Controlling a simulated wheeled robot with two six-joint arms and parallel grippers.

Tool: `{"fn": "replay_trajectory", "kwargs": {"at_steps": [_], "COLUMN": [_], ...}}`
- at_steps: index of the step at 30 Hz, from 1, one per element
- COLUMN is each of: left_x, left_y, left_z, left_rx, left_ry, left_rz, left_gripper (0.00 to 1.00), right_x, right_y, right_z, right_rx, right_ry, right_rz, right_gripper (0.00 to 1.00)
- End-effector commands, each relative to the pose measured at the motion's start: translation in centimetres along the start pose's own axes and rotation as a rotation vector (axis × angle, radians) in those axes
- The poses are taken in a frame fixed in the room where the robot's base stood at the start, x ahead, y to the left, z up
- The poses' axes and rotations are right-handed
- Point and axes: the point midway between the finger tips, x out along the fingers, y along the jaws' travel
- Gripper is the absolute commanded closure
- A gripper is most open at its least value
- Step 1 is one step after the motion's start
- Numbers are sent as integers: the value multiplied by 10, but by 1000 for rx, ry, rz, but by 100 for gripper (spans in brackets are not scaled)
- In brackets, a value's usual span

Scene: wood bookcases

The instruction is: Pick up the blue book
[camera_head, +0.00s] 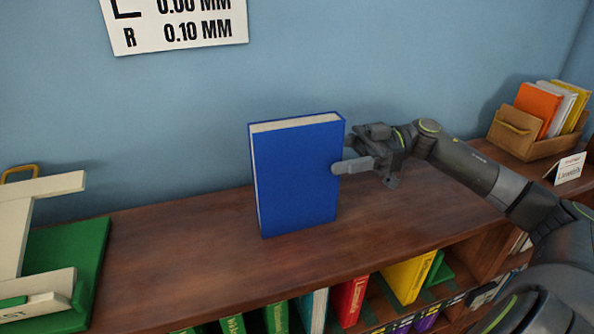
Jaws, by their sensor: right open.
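The blue book (294,180) stands upright on top of the wood bookcase (180,245), in the middle of the view. Its pale page edges show along the top and left side. My right gripper (343,157) comes in from the right at the book's right edge. It is open, with one finger in front of the blue cover near that edge. The other finger is partly hidden behind the book. I cannot tell whether either finger touches the book. My left gripper is not in view.
A cream device on a green base (88,250) stands at the left. A wooden box (512,133) with orange, white and yellow items and a small card (569,169) stand at the right. Several coloured books fill the shelf below.

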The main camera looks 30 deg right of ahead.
Motion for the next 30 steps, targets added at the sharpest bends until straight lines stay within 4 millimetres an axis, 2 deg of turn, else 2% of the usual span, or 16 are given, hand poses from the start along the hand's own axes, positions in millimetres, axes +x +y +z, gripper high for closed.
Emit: {"fn": "replay_trajectory", "kwargs": {"at_steps": [5,11,15,26,30], "left_x": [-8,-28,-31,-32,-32], "left_y": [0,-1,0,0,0], "left_z": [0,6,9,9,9], "left_rx": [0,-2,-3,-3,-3], "left_ry": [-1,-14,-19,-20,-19], "left_rz": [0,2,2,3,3], "left_gripper": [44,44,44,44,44], "right_x": [10,36,49,55,54], "right_y": [-1,-5,-4,-4,-4], "right_z": [-3,-9,-5,-3,-3], "right_rx": [0,0,-1,0,0], "right_ry": [2,6,4,0,0], "right_rz": [-2,-2,-2,0,0], "right_gripper": [40,40,40,40,57]}}
